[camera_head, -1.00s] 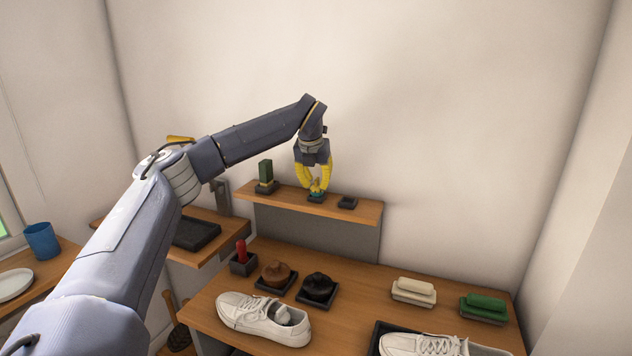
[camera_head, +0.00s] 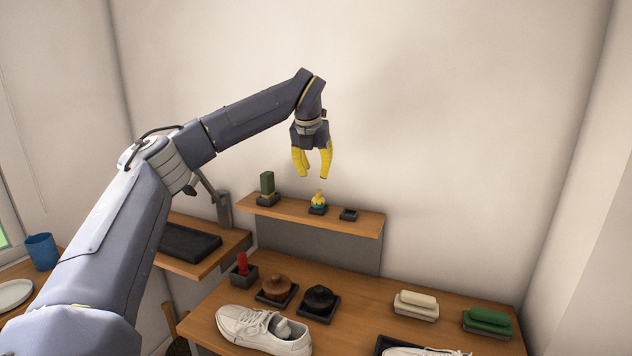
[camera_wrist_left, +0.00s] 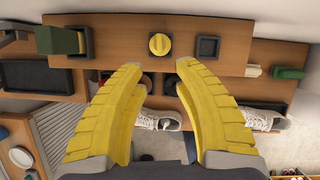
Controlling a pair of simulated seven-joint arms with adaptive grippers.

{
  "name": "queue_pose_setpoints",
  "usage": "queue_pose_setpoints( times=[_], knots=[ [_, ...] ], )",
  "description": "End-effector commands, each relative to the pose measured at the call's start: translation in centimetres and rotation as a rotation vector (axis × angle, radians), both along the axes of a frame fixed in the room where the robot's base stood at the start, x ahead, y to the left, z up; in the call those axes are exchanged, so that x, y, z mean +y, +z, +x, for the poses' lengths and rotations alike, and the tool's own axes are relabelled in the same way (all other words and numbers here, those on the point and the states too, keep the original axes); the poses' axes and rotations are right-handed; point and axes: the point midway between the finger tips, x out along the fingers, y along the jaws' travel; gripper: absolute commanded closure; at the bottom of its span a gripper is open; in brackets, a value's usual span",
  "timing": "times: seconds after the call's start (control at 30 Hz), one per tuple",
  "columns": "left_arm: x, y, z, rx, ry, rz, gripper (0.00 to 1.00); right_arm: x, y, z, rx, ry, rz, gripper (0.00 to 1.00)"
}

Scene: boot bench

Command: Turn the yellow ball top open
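The yellow ball top (camera_head: 319,196) sits on a small teal body in a dark square holder on the raised shelf. It also shows in the left wrist view as a yellow disc with a raised bar (camera_wrist_left: 160,45). My left gripper (camera_head: 312,176) is open and empty above the shelf, with clear space between its yellow fingertips and the ball top. In the left wrist view the two fingers are spread apart with nothing between them. My right gripper is in neither view now.
On the shelf (camera_head: 280,213), a green block (camera_head: 267,184) stands left of the ball top and an empty dark holder (camera_head: 348,214) right of it. Below are white shoes (camera_head: 262,329), brown and black round brushes, a red-handled item (camera_head: 242,263), and cream and green brushes (camera_head: 487,320).

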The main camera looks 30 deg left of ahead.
Motion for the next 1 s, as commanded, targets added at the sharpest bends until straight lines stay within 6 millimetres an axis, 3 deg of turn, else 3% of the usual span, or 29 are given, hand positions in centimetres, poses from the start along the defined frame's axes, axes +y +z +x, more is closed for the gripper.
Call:
queue_pose_setpoints(
  times=[0.33, 0.83, 1.0],
  knots=[
    [-0.3, 2.3, -0.9, 0.001, -0.001, 0.0, 0.7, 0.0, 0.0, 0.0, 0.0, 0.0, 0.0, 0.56],
    [-0.4, 2.3, -0.9, -0.001, -0.004, -0.004, 0.7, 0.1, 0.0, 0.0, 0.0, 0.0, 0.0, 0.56],
    [-1.3, 1.6, 0.3, -0.052, -0.06, -0.077, 0.7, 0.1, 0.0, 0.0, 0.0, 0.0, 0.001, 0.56]
  ],
)
